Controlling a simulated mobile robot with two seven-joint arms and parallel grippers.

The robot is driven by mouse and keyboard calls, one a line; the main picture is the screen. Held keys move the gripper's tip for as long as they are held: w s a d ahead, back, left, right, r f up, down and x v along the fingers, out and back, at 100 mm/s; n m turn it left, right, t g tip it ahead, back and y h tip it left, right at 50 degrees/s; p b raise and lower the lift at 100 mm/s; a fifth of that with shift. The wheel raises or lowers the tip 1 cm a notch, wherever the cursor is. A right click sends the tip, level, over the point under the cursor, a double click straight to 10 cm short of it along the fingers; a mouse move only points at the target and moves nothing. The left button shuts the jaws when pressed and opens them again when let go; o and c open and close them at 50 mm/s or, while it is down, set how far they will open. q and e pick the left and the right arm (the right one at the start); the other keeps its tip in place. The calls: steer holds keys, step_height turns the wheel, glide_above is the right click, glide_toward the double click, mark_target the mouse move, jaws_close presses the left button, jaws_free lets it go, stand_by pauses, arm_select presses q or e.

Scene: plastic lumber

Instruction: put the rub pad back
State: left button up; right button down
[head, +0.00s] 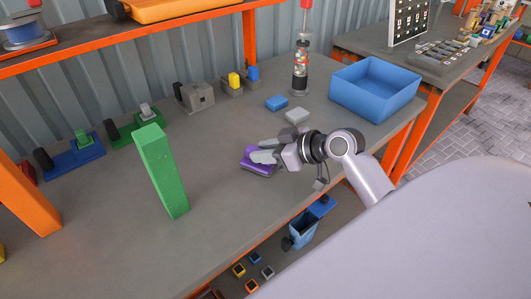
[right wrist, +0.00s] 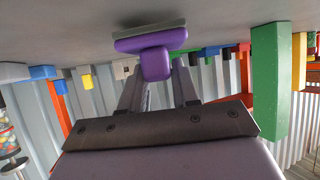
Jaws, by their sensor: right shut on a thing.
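The rub pad is a purple block with a raised purple grip and a grey layer underneath. In the head view the rub pad (head: 257,167) is at the middle of the grey bench, near the front edge. My right gripper (head: 265,154) reaches it from the right and is shut on its grip. In the right wrist view, which is upside down, the purple grip (right wrist: 156,64) sits between the two fingers. The grey underside is at or very close to the bench top; I cannot tell if it touches. My left gripper is not in view.
A tall green block (head: 163,172) stands left of the pad. Blue (head: 276,103) and light grey (head: 297,116) blocks lie behind my right gripper. A blue bin (head: 375,90) stands at the bench's right end. Small fixtures line the back. The front bench area between block and pad is clear.

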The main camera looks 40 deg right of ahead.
steer(key=shift+f, duration=0.25)
steer(key=shift+f, duration=0.15)
steer(key=c, duration=0.8)
jaws_free()
steer(key=shift+s+r, duration=0.1)
steer(key=shift+r, duration=0.15)
steer(key=v, duration=1.1)
steer(key=shift+s+d+r, duration=0.2)
steer(key=shift+s, duration=0.1)
